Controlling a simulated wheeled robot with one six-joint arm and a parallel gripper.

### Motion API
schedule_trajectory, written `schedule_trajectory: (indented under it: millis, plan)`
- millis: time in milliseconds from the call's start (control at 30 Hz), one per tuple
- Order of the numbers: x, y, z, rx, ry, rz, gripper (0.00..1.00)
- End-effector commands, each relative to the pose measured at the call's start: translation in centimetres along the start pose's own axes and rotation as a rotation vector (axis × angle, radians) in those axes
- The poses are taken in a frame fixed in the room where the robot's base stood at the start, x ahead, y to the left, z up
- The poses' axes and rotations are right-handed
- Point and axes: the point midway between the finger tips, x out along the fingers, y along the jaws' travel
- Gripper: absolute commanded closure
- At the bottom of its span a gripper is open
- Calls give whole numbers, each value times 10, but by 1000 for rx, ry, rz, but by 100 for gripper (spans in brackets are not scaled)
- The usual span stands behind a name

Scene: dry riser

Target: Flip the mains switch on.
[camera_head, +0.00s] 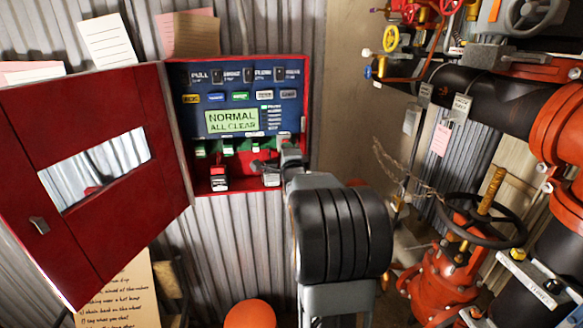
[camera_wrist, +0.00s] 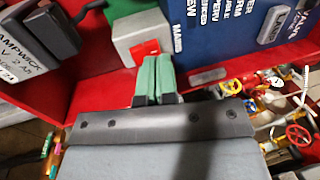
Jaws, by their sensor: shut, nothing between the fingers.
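The mains switch (camera_wrist: 146,45) is a grey box with a red part, beside a "MAINS" label on the blue panel in the wrist view. Whether it is on or off cannot be told. My gripper's green fingertips (camera_wrist: 157,75) are pressed together, with nothing between them. They are at the red part, covering some of it; whether they touch it is unclear. In the head view my gripper (camera_head: 289,157) reaches into the right side of the open red cabinet (camera_head: 307,85) and largely hides the switch there.
The panel display (camera_head: 232,121) reads "NORMAL ALL CLEAR". A dark-levered grey box (camera_wrist: 25,45) is close left of my fingers. The cabinet door (camera_head: 110,215) hangs open at left. Red valves (camera_head: 440,285) and pipes crowd the right. An orange rounded object (camera_head: 250,315) is below.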

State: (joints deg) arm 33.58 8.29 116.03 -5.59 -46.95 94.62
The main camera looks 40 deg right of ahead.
Motion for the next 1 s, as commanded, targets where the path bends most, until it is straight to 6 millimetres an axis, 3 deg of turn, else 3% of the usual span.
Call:
schedule_trajectory:
  millis: [300,500,733,1000]
  plan:
    - [-62,-15,7,0,-7,-6,100]
    - [-91,-21,8,1,-9,-5,100]
    - [-109,-26,7,0,-8,-4,100]
    - [-112,-26,7,0,-8,-3,100]
